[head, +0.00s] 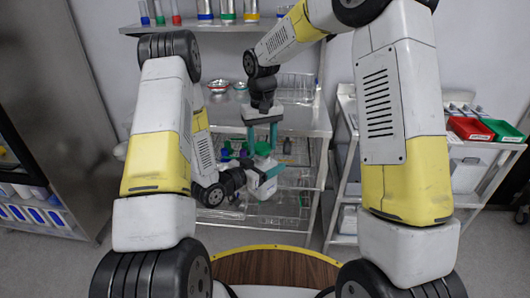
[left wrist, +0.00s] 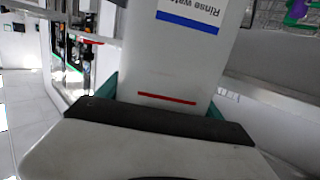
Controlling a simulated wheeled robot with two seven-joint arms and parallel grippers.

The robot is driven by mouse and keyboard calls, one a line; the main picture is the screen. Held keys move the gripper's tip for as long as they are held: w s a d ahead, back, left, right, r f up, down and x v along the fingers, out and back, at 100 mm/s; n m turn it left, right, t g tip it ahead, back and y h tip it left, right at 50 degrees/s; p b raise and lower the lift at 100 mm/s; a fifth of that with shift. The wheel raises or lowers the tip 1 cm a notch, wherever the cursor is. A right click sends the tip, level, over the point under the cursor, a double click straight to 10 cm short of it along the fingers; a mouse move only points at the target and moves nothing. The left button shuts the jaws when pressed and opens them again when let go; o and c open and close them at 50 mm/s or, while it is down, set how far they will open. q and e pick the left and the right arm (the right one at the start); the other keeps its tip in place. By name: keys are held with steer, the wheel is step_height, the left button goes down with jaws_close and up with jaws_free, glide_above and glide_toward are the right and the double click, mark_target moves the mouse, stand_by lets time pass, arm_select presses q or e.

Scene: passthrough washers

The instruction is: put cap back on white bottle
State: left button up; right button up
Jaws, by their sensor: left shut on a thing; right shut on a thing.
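A white bottle (head: 265,189) is held in the air by my left gripper (head: 259,176), in front of the wire-rack shelving. In the left wrist view the white bottle (left wrist: 175,60) fills the middle, with a blue "Rinse" label and a red line, between the teal fingers. A green cap (head: 262,148) is at the bottle's top, between the teal fingers of my right gripper (head: 262,142), which comes down from above. The right gripper is shut on the cap. Whether the cap is seated on the bottle neck is too small to tell.
A metal table (head: 305,120) with wire racks below stands behind the grippers. Metal bowls (head: 218,87) sit on it. A wall shelf (head: 190,27) holds several bottles. A cart at right carries red (head: 468,128) and green (head: 503,131) bins.

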mark_target(262, 147)
steer(key=shift+f, duration=0.9)
steer(key=shift+f, duration=0.6)
stand_by(0.3)
